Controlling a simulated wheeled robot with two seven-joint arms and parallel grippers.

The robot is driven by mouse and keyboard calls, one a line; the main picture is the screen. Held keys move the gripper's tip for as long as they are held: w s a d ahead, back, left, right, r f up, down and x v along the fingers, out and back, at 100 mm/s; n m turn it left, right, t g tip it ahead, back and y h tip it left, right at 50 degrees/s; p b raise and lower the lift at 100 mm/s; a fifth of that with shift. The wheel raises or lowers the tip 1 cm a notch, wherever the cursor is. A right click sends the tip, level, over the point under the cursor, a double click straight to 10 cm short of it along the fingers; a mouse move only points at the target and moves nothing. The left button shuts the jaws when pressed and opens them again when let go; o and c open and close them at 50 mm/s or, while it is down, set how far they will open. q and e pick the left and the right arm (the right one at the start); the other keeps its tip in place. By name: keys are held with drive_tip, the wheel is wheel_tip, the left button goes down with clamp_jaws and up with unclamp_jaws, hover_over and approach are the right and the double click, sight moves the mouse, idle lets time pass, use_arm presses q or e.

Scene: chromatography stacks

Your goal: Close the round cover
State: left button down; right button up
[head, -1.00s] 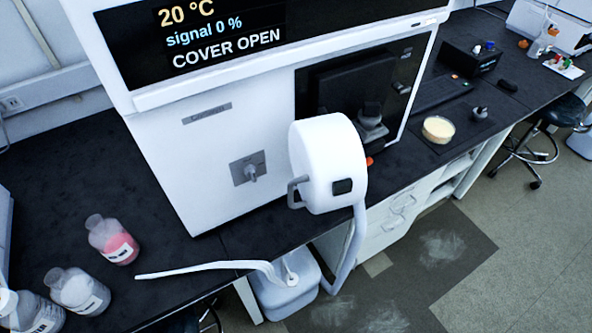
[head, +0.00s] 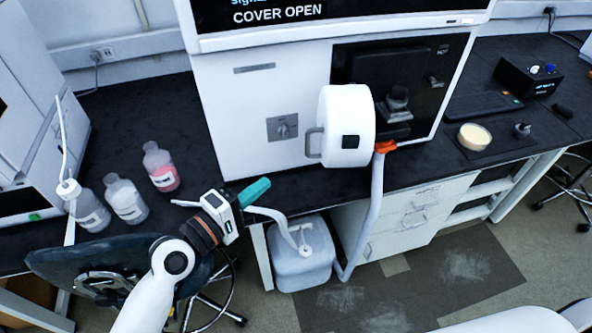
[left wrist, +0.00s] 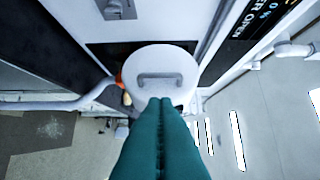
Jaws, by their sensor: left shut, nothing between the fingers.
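The round cover (head: 346,127) is a white drum with a grey handle (head: 314,143) on its left side. It stands swung out in front of the dark recess (head: 425,78) of the white instrument (head: 250,95), whose display reads COVER OPEN. In the left wrist view the cover (left wrist: 163,64) faces me with its handle (left wrist: 160,79) across it, beyond my fingertips. My left gripper (head: 257,190) has teal fingers pressed together, empty, below and to the left of the cover and apart from it. The fingers also show in the left wrist view (left wrist: 160,103). My right gripper is not visible.
Several bottles (head: 126,200) stand on the dark bench to the left. A white jug (head: 302,262) with tubes sits below the bench edge. A drain tube (head: 372,215) hangs under the cover. A dish (head: 474,137) lies at the right. A stool (head: 130,265) is behind my left arm.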

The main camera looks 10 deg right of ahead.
use_arm(q)
drive_tip(key=r, duration=0.1)
drive_tip(key=p, duration=0.3)
approach(324, 143)
drive_tip(key=w, duration=0.3)
drive_tip(key=d+p, duration=0.1)
drive_tip(key=d, duration=0.3)
drive_tip(key=shift+s+f, duration=0.15)
drive_tip(key=shift+s+d+f, duration=0.1)
drive_tip(key=shift+s+d, duration=0.1)
drive_tip(key=shift+d, duration=0.2)
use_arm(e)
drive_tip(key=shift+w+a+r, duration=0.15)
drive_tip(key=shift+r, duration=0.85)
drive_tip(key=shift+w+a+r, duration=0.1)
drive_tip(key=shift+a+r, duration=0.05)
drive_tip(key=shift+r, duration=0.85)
